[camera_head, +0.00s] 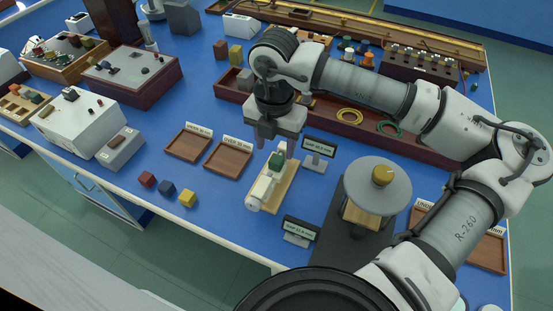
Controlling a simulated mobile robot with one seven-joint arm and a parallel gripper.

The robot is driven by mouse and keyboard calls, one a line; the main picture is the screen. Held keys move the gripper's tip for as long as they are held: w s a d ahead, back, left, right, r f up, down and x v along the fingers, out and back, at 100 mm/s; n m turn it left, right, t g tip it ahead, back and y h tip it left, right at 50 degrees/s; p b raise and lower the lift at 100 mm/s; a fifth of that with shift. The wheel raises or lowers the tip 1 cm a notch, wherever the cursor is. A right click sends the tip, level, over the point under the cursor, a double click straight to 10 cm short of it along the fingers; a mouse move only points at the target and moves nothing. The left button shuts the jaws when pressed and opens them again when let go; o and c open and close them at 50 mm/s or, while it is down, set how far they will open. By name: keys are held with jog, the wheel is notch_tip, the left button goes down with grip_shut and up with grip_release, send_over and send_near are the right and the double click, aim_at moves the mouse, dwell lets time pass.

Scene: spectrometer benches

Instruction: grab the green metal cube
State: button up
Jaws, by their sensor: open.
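The green metal cube (277,160) sits at the far end of a small device with a white cylinder (260,190) on a tan wooden base (283,187). My gripper (275,146) points down right over the cube. Its two fingers are apart, one on each side of the cube in the picture. Whether the fingers touch the cube cannot be told. The top of the cube is partly close under the gripper body.
Two brown trays (228,156) with labels lie to the left. Small red, blue and yellow cubes (187,198) lie in front. Small displays (319,146) and (301,229) a second display flank the device. A round-topped stand (376,185) is at right.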

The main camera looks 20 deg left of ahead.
aim_at(276, 159)
jog(key=shift+w+f+p, duration=0.15)
jog(key=shift+f+p, duration=0.4)
jog(key=shift+f, duration=0.85)
jog(key=shift+w+f+p, duration=0.1)
jog(key=shift+f+p, duration=0.4)
jog(key=shift+f, duration=0.85)
grip_shut()
jog(key=shift+r, duration=0.1)
